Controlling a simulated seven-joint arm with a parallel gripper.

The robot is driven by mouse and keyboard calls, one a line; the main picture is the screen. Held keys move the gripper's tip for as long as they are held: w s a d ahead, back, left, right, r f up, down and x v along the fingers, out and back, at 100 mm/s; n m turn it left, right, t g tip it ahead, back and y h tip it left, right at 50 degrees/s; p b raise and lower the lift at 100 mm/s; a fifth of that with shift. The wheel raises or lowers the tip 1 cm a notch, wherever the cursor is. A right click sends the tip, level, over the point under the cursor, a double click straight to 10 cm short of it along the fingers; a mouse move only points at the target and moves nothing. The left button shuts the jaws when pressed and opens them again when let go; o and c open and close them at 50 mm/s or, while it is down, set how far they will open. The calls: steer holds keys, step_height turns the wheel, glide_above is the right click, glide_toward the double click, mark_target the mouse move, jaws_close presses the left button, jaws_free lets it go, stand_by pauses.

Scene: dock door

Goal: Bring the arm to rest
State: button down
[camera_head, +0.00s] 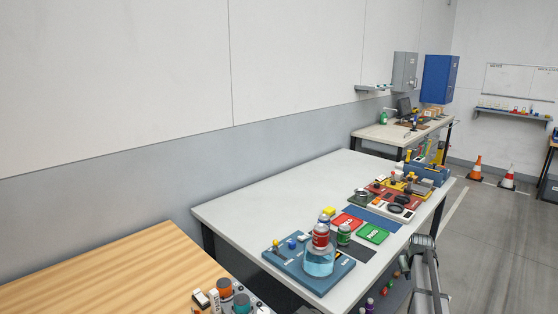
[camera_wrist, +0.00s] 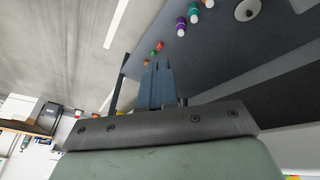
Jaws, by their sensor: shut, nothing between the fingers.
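My gripper (camera_wrist: 156,85) shows in the wrist view, with its dark fingers together and nothing between them. The fingers point towards a dark grey surface with small coloured items on it, and I see no contact with any of them. I cannot make out the gripper in the head view.
A wooden table (camera_head: 110,280) stands front left. Purple bottles (camera_wrist: 181,27) sit on the dark surface (camera_wrist: 235,60). Traffic cones (camera_head: 475,168) stand on open floor.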

steer(key=s+a+f+g+y, duration=0.1)
steer(key=s+a+f+g, duration=0.1)
steer(key=s+a+f, duration=1)
steer(key=s+a+f+g+y, duration=0.1)
steer(key=s+a+f+g, duration=0.2)
steer(key=s+a+f, duration=0.75)
steer(key=s+a+f+g, duration=0.2)
steer(key=s+f, duration=0.2)
steer(key=s, duration=0.7)
steer(key=s+a+f+g, duration=0.1)
steer(key=s+a+f, duration=0.2)
steer(key=s, duration=0.8)
steer(key=s+a+f+g, duration=0.2)
steer(key=s+f, duration=0.4)
steer(key=s, duration=0.5)
steer(key=shift+a+g, duration=0.3)
steer(key=shift+a, duration=0.45)
